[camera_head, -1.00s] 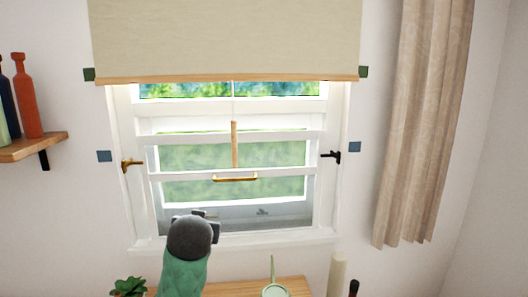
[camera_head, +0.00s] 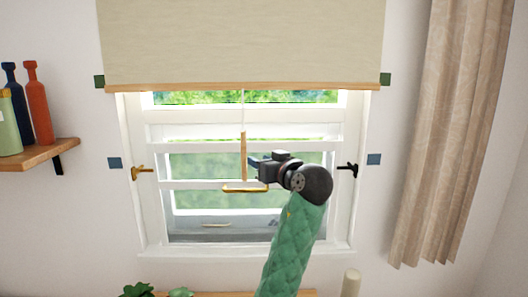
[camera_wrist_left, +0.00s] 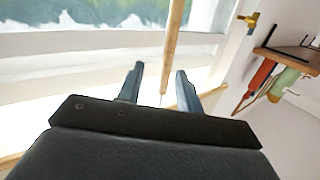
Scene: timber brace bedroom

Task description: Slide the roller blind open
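The beige roller blind (camera_head: 240,42) covers the upper part of the window, its wooden bottom bar (camera_head: 240,87) level with the green wall markers. A thin cord hangs from the bar to a wooden pull rod (camera_head: 243,156) in front of the sashes. My left gripper (camera_head: 254,163) is just right of the rod in the head view, its fingers pointing left towards it. In the left wrist view the fingers (camera_wrist_left: 160,80) are spread apart, with the rod (camera_wrist_left: 173,38) showing in the gap between them; I see no grip on it. My right gripper is not in view.
The window has a brass sash pull (camera_head: 245,189), a brass latch (camera_head: 139,173) and a black latch (camera_head: 349,170). A shelf with bottles (camera_head: 36,148) is at left, a curtain (camera_head: 440,130) at right. A plant (camera_head: 136,291) and a pale cylinder (camera_head: 351,283) stand below.

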